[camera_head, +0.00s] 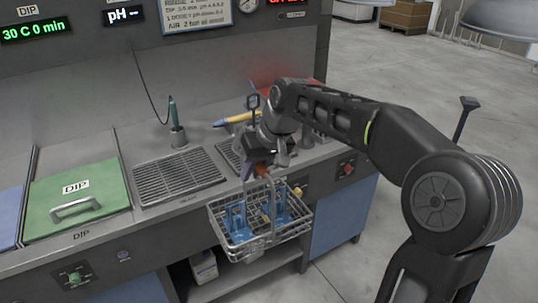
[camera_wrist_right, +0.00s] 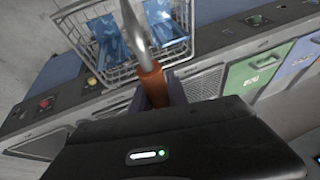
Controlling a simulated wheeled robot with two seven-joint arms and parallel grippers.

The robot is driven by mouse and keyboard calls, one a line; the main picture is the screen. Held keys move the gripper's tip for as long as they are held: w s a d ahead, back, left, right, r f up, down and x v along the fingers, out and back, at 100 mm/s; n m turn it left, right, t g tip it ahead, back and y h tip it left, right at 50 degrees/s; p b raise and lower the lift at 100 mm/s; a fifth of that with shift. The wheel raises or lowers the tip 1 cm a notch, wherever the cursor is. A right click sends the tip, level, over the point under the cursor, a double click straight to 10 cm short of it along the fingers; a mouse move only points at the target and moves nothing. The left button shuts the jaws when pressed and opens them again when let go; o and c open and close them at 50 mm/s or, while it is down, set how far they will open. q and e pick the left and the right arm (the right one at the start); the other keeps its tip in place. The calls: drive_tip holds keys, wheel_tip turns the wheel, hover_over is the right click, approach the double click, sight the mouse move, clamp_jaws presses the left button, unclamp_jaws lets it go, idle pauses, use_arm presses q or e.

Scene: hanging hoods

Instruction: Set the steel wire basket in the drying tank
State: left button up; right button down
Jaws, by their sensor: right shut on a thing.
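The steel wire basket (camera_head: 243,247) hangs in front of the counter's front edge, with blue parts (camera_head: 238,222) inside. My right gripper (camera_head: 260,168) is above it, shut on its orange handle grip. In the right wrist view the basket (camera_wrist_right: 122,72) and its orange grip (camera_wrist_right: 152,82) show beyond the jaws. No label in these frames reads as the drying tank, so I cannot tell which one it is. A green lid (camera_head: 105,190) marked DIP, with a bar handle, covers one tank on the left. My left gripper is out of view.
A slatted grate (camera_head: 178,178) lies in the counter, and a second grate (camera_head: 228,155) is partly hidden by my arm. A teal probe (camera_head: 174,117) stands in a holder behind. A blue lid (camera_head: 9,215) is at far left. A box (camera_head: 204,267) sits on the shelf below.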

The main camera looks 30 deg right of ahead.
drive_tip(key=shift+n+y, duration=0.3)
drive_tip(key=shift+n, duration=0.5)
drive_tip(key=a+f, duration=0.6)
drive_tip(key=s+a+f, duration=0.1)
drive_tip(key=a+f, duration=0.2)
drive_tip(key=a, duration=0.1)
drive_tip(key=shift+a+f, duration=0.1)
drive_tip(key=shift+f, duration=0.2)
drive_tip(key=shift+s+a+f, duration=0.15)
drive_tip(key=shift+a+f, duration=0.15)
drive_tip(key=shift+a, duration=0.05)
